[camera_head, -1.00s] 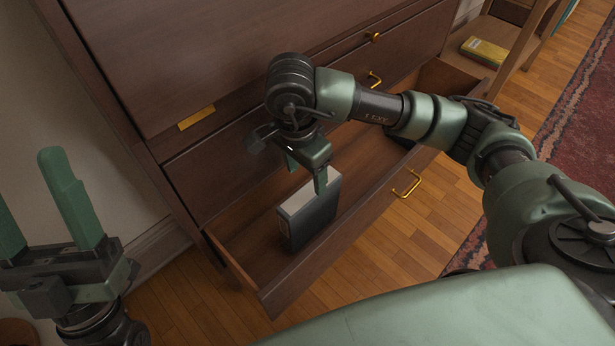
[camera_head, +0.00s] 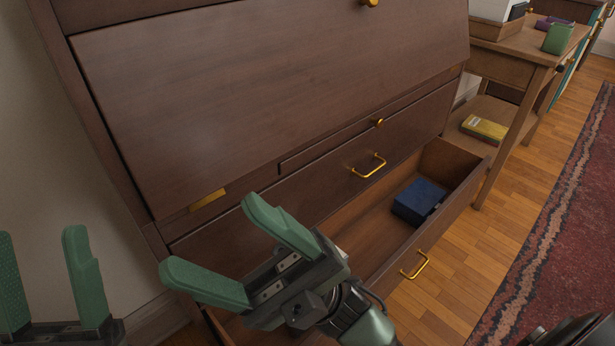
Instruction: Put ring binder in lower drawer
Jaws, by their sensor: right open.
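The lower drawer (camera_head: 457,213) is pulled out from the dark wooden cabinet. A dark blue box-like object (camera_head: 420,198) lies inside it toward the right end; I cannot tell if it is a binder. The grey, upright binder seen earlier in the drawer's left part is now mostly or wholly hidden behind my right gripper. My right gripper (camera_head: 209,235) is open and empty, its green fingers pointing up-left in front of the cabinet. My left gripper (camera_head: 40,235) is at the lower left, fingers up, wide apart and empty.
The drawer above (camera_head: 375,160) is shut. A wooden side table (camera_head: 510,45) stands right of the cabinet, with a yellow book (camera_head: 484,128) on its low shelf and a green item (camera_head: 558,39) on top. Wooden floor and a red rug (camera_head: 570,230) lie at right.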

